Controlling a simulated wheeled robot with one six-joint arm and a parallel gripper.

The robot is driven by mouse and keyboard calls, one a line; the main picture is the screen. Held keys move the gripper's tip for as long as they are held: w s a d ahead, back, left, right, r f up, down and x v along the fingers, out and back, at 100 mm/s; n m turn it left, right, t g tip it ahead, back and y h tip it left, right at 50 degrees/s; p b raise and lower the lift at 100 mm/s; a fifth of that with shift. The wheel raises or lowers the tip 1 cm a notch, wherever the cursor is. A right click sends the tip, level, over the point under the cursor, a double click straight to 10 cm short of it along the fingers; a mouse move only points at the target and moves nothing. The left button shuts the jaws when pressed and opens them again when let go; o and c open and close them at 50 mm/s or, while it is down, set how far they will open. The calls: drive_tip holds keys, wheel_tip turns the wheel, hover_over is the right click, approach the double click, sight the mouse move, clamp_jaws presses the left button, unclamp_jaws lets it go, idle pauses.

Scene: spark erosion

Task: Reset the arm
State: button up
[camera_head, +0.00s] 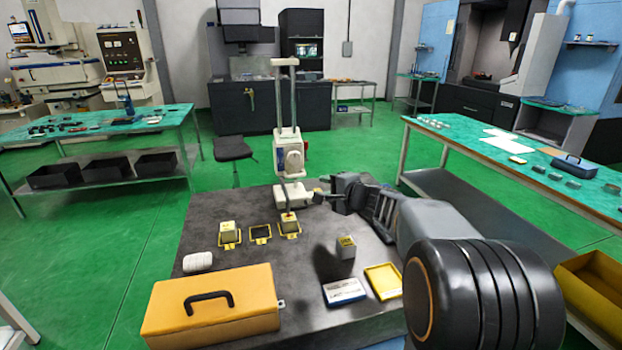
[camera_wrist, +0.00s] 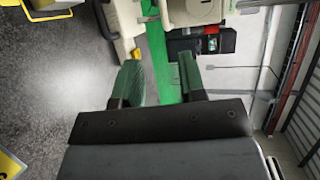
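My arm reaches from the lower right over the dark table (camera_head: 225,262) toward its far side. My gripper (camera_head: 322,197) is close to the right of the white instrument (camera_head: 290,158) with the tall column; whether they touch I cannot tell. In the wrist view my gripper (camera_wrist: 162,80) shows two green-padded fingers set apart. Only green floor and background show between them, and they hold nothing. The instrument's pale body shows beyond the fingers at the top of the wrist view (camera_wrist: 190,12).
On the table are a yellow toolbox (camera_head: 225,310), a white ribbed object (camera_head: 198,262), yellow-rimmed holders (camera_head: 260,234) with blocks in some, a grey block (camera_head: 346,248), a blue-white box (camera_head: 344,291) and a yellow tray (camera_head: 384,281).

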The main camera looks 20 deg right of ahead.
drive_tip(key=s+a+n+g+y+p, duration=0.1)
drive_tip(key=s+a+n+g+p, duration=0.1)
drive_tip(key=s+a+n+g, duration=0.4)
drive_tip(key=s+f+n+g+h+p, duration=0.1)
drive_tip(key=s+n+h, duration=0.1)
drive_tip(key=s, duration=0.5)
drive_tip(key=s+f+n+g+h+p, duration=0.2)
drive_tip(key=s+n, duration=0.1)
drive_tip(key=s, duration=0.4)
drive_tip(key=s+f+n+g+h+p, duration=0.1)
drive_tip(key=s+f+n+h, duration=0.1)
drive_tip(key=s, duration=0.5)
drive_tip(key=shift+a+f+n+g, duration=0.2)
drive_tip(key=shift+a+n+g, duration=0.2)
drive_tip(key=shift+n, duration=0.1)
drive_tip(key=shift+s+d+f+n+h+p, duration=0.1)
drive_tip(key=shift+s+d+n+h+p, duration=0.2)
drive_tip(key=shift+s+d+h, duration=0.2)
